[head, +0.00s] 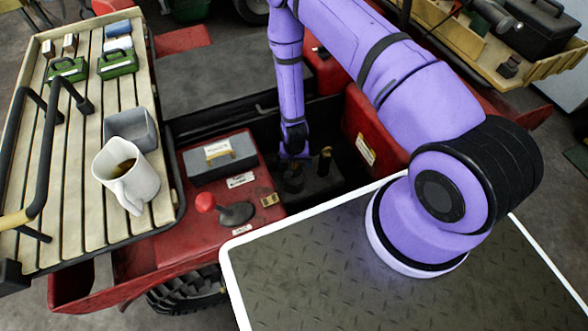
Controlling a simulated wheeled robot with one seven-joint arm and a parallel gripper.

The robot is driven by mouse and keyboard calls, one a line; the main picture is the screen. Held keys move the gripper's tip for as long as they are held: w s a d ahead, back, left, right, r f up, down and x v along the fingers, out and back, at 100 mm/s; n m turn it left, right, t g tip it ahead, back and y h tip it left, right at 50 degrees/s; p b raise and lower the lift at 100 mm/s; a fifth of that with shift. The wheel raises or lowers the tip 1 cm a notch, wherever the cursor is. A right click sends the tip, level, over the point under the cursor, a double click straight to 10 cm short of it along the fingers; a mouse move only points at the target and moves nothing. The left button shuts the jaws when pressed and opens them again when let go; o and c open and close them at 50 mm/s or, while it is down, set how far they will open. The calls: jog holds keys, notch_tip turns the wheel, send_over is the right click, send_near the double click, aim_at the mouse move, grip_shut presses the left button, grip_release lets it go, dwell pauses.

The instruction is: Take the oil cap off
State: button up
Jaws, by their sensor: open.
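My gripper (294,156) points down into the dark open engine bay (335,188) of the red quad, at the end of my purple arm. It is open, though its fingers are small and partly lost against the dark bay. Just below it is a dark round cap-like part (292,180), which looks like the oil cap. I see no gap clearly between the fingertips and this part, and cannot tell whether they touch. To its right stands a thin dark part with a yellowish top (325,158).
A slatted rack (60,190) holds a white mug (127,175), a grey tray (131,130) and green boxes (118,62). A red panel (375,130) bounds the bay's right.

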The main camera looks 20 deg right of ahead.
aim_at(294, 165)
notch_tip(294, 165, down, 4)
jog(key=shift+w+f, duration=0.1)
jog(key=c, duration=1)
